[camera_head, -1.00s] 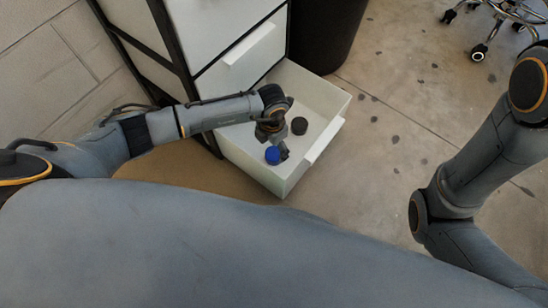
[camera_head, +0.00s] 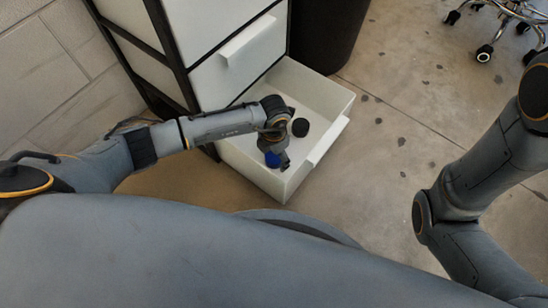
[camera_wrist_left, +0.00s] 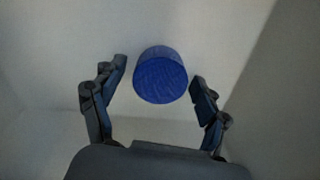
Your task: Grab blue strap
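The blue strap (camera_head: 272,159) is a rolled blue cylinder in the open white drawer (camera_head: 330,92), near the drawer's front left part. In the left wrist view the blue strap (camera_wrist_left: 160,75) lies between the tips of my open left gripper (camera_wrist_left: 160,82), with a gap to the finger on each side. In the head view my left gripper (camera_head: 277,156) reaches down into the drawer and partly covers the strap. My right arm is at the right edge, and its gripper is out of view.
The drawer's walls stand around both. A white cabinet (camera_head: 205,45), a dark bin (camera_head: 328,30) and a wheeled chair base (camera_head: 500,20) stand behind.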

